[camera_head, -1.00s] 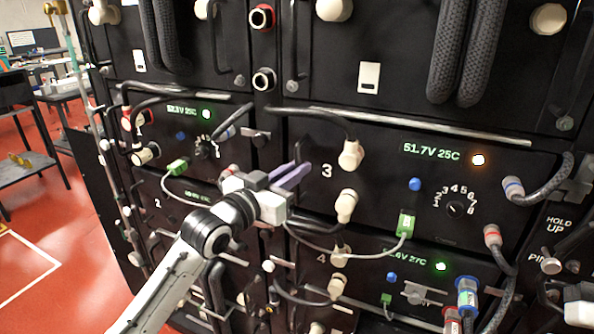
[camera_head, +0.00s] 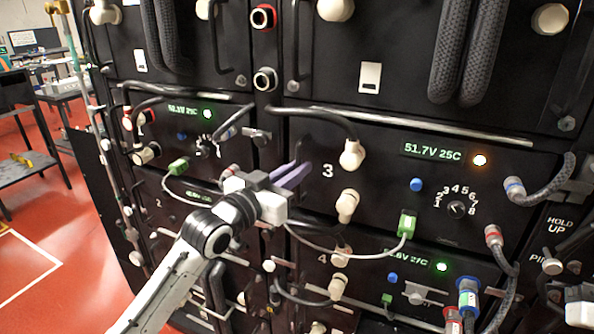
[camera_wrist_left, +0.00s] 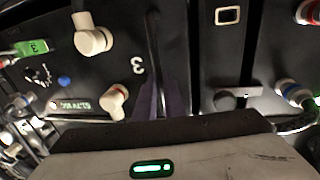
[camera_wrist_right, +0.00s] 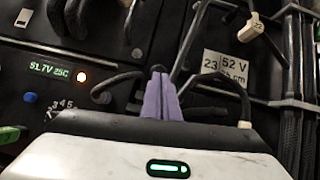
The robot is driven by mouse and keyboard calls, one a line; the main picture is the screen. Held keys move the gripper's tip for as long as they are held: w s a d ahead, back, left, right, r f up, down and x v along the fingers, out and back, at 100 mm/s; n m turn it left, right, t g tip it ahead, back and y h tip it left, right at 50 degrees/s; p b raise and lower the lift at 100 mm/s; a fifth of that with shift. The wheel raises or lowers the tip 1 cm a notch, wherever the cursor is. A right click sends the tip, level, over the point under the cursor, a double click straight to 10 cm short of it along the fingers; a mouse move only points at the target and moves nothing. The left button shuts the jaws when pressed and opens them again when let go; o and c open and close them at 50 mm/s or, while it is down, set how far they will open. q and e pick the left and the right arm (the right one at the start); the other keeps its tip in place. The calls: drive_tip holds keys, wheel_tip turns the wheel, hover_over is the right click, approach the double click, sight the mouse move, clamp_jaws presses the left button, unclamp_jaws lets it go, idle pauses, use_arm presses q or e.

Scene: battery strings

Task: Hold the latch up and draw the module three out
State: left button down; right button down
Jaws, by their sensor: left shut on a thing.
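Module three (camera_head: 380,175) is a black panel marked "3" with a green readout of 51.7V 25C and an orange lamp. My left gripper (camera_head: 300,168) is at its left edge. In the left wrist view its purple fingers (camera_wrist_left: 160,100) are shut on a dark upright handle (camera_wrist_left: 152,45). A "HOLD UP" label (camera_head: 559,222) is at the right edge, below a grey fitting (camera_head: 575,188) that may be the latch. In the right wrist view my right gripper's purple fingers (camera_wrist_right: 160,97) are together, tips against a dark part; whether they grip it is hidden.
White cable plugs (camera_head: 347,205) and a green tagged plug (camera_head: 407,225) with a grey lead sit on the front. A braided cable (camera_head: 540,193) loops at the right side. Other modules are close above, below and left. Open red floor lies at far left.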

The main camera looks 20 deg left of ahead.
use_arm(q)
drive_tip(key=shift+s+d+f, duration=0.1)
drive_tip(key=shift+d, duration=0.2)
drive_tip(key=s, duration=1.6)
drive_tip(key=shift+s, duration=0.3)
drive_tip(key=c, duration=2.1)
unclamp_jaws()
drive_tip(key=shift+o, duration=1.3)
drive_tip(key=shift+a, duration=0.1)
drive_tip(key=shift+w, duration=0.1)
